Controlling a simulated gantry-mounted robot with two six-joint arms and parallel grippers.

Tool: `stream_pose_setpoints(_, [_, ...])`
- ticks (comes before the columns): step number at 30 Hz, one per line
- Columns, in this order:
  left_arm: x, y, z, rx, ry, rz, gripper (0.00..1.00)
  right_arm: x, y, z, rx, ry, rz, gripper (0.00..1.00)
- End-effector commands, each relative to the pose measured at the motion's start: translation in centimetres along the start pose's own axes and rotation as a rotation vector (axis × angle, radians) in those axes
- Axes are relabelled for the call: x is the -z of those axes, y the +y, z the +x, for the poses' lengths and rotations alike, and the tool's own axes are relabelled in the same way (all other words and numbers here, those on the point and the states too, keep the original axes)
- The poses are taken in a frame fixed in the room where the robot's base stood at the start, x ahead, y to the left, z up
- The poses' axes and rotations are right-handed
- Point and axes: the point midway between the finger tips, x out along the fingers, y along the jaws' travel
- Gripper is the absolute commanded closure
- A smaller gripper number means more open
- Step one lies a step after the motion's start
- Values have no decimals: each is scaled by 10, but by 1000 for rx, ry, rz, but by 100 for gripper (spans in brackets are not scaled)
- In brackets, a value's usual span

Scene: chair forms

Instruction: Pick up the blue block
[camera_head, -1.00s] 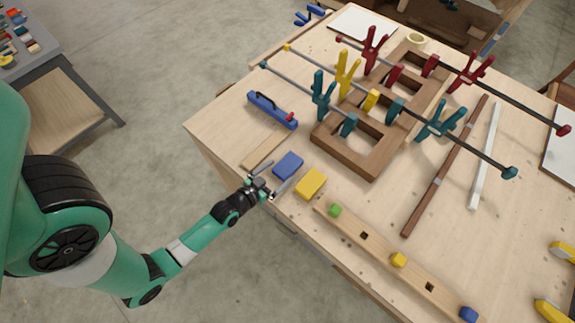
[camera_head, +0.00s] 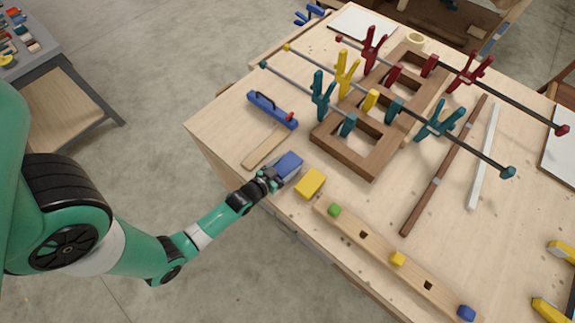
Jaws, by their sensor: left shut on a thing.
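The blue block (camera_head: 290,163) is on the wooden workbench near its front-left edge, beside a yellow block (camera_head: 311,183). My left gripper (camera_head: 284,173) reaches in from the left and is shut on the blue block. The fingers and the wrist hide the block's near side. I cannot tell whether the block is clear of the bench top. My right gripper is not in view.
A thin wooden strip (camera_head: 264,148) and a blue plane-like tool (camera_head: 272,109) lie left of the block. A wooden frame (camera_head: 372,160) with clamps stands behind. A pegged wooden rail (camera_head: 375,243) lies to the right. The bench top (camera_head: 222,122) is bare at the left corner.

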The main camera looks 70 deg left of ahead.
Motion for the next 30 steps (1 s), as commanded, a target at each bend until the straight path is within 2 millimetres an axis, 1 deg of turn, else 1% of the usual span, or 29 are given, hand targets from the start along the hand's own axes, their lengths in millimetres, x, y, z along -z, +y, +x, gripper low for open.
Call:
stream_pose_setpoints(1, [0,0,0,0,0,0,81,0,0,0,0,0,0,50])
stream_pose_setpoints(2, [0,0,0,0,0,0,86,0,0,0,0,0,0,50])
stream_pose_setpoints(3, [1,0,0,0,1,0,88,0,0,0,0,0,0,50])
stream_pose_setpoints(11, [3,0,-1,0,2,0,88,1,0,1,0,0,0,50])
stream_pose_setpoints(14, [9,0,-3,0,1,1,88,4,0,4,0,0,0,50])
stream_pose_setpoints(17, [22,0,-8,0,2,1,88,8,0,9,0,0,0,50])
stream_pose_setpoints(19, [38,0,-14,0,4,0,88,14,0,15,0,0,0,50])
stream_pose_setpoints(20, [33,3,-14,-4,0,3,88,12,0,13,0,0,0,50])
stream_pose_setpoints(23, [39,10,-22,-8,-3,6,88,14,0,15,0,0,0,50])
stream_pose_setpoints(25, [46,14,-29,-5,1,7,88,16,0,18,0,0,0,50])
stream_pose_setpoints(26, [46,17,-32,-6,4,6,88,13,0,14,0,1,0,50])
stream_pose_setpoints(27, [49,24,-38,-10,6,5,88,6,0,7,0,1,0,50])
stream_pose_setpoints(29, [61,33,-51,-10,7,6,88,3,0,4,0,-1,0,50])
stream_pose_setpoints(30, [71,40,-61,-12,7,6,89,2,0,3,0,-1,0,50])
